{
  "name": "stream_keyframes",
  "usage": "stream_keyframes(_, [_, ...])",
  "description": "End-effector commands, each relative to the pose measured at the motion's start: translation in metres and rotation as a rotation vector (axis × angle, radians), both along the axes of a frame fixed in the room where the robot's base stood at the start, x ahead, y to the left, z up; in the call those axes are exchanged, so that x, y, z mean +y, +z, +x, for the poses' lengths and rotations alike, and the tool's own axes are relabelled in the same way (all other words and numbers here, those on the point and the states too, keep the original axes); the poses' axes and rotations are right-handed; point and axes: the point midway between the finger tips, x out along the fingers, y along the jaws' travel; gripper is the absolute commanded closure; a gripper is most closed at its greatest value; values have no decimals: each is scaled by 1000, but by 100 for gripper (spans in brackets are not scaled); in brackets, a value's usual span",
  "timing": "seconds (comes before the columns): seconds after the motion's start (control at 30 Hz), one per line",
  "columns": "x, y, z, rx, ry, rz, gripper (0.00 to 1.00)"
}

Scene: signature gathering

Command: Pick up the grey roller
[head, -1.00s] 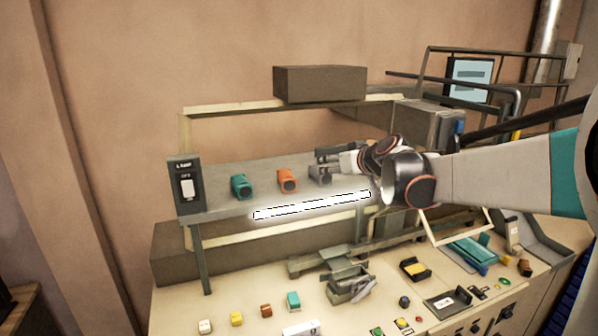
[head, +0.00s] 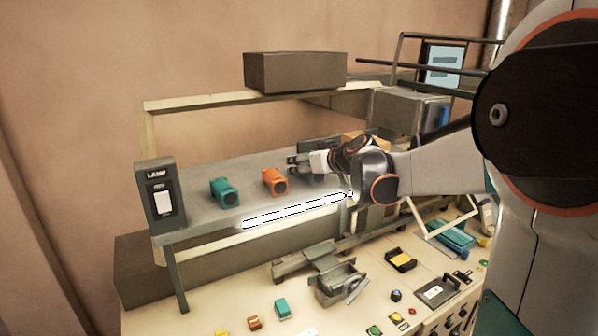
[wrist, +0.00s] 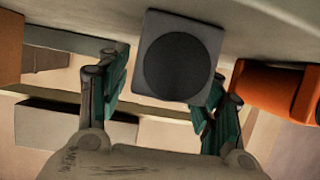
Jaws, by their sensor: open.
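The grey roller (wrist: 180,58) shows in the wrist view as a grey block with a dark round face, at top centre between my two fingers. In the head view it is mostly hidden by my gripper (head: 306,163) at the right part of the lamp shelf. My gripper (wrist: 166,82) is open, with one teal-padded finger on each side of the roller. I cannot tell whether either finger touches it. An orange roller (head: 275,181) stands to its left in the head view; it also shows at the right of the wrist view (wrist: 270,88).
A teal roller (head: 224,192) stands farther left on the grey shelf (head: 200,222). A glowing lamp tube (head: 295,211) runs along the shelf's front. A brown box (head: 295,72) rests on the rail above. Small coloured items lie on the bench below. The shelf's left part has bare room.

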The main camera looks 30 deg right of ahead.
Motion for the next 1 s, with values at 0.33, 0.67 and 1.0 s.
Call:
stream_keyframes(0.33, [0, 0, 0, 0, 0, 0, 79])
stream_keyframes(0.67, [0, 0, 0, 0, 0, -1, 95])
stream_keyframes(1.0, [0, 13, 0, 0, 0, 0, 95])
